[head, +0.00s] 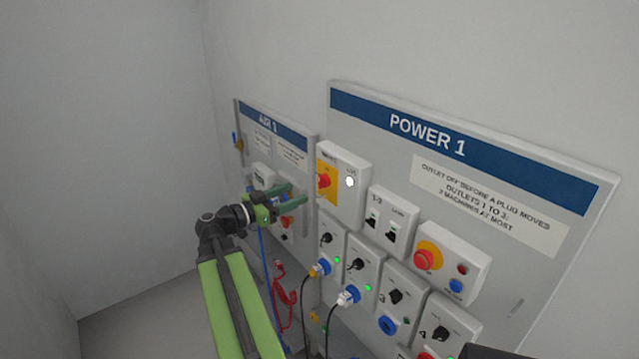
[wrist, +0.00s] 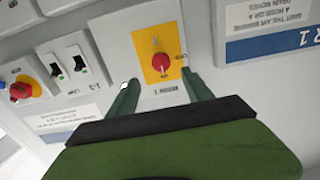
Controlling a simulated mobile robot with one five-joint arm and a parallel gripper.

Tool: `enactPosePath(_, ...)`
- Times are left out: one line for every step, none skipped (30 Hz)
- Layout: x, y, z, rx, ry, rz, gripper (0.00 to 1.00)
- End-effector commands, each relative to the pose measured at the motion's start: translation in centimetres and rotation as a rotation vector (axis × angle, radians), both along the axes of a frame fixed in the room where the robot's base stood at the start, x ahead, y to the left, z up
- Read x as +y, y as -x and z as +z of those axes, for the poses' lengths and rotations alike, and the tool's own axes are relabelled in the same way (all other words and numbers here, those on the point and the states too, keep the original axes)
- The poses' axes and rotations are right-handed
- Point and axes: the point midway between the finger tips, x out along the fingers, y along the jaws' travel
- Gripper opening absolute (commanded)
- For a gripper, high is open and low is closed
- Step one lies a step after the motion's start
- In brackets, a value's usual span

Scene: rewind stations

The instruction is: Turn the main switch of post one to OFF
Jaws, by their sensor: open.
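The main switch (head: 323,181) is a red knob on a yellow plate, on a white box at the upper left of the POWER 1 board. In the wrist view the picture is turned over, and the red knob (wrist: 160,62) sits above and between my fingertips. My gripper (head: 298,194) is open and empty, just left of and below the switch box in the head view. In the wrist view its two green fingers (wrist: 160,78) lie either side of the yellow plate, apart from the knob. The marks round the knob are too small to read.
The POWER 1 board (head: 470,168) also bears two small breakers (head: 383,218), a red emergency button (head: 427,257) on yellow, and several outlets with black knobs, some with blue plugs. The AIR 1 board (head: 280,128) stands left, behind my gripper. A red coiled hose (head: 285,288) hangs below.

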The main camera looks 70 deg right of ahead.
Motion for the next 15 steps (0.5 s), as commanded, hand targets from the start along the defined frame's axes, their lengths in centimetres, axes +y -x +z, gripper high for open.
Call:
enactPosePath(-1.2,0.8,0.0,0.0,0.0,-0.004,0.59)
enactPosePath(-1.9,1.2,0.0,0.0,0.0,-0.004,0.59)
enactPosePath(-2.7,1.7,0.0,0.0,0.0,-0.003,0.59)
enactPosePath(-3.3,2.1,0.0,-0.001,-0.001,-0.004,0.59)
enactPosePath(-3.9,2.5,0.0,0.0,-0.001,-0.002,0.59)
enactPosePath(-4.7,3.0,0.0,0.0,-0.001,-0.003,0.59)
enactPosePath(-5.3,3.3,0.0,0.0,-0.001,-0.002,0.59)
enactPosePath(-5.8,3.6,0.0,0.0,-0.001,-0.002,0.59)
enactPosePath(-6.4,4.0,0.0,0.0,-0.001,-0.002,0.59)
enactPosePath(-6.8,4.2,0.0,0.0,-0.001,-0.001,0.59)
enactPosePath(-7.1,4.5,0.0,0.0,-0.001,-0.001,0.59)
enactPosePath(-7.5,4.8,0.0,0.0,-0.001,-0.001,0.59)
enactPosePath(-7.7,4.9,0.0,0.0,-0.001,-0.001,0.59)
enactPosePath(-7.9,5.0,0.0,0.0,-0.001,0.0,0.59)
enactPosePath(-8.1,5.1,0.0,0.0,-0.001,0.001,0.59)
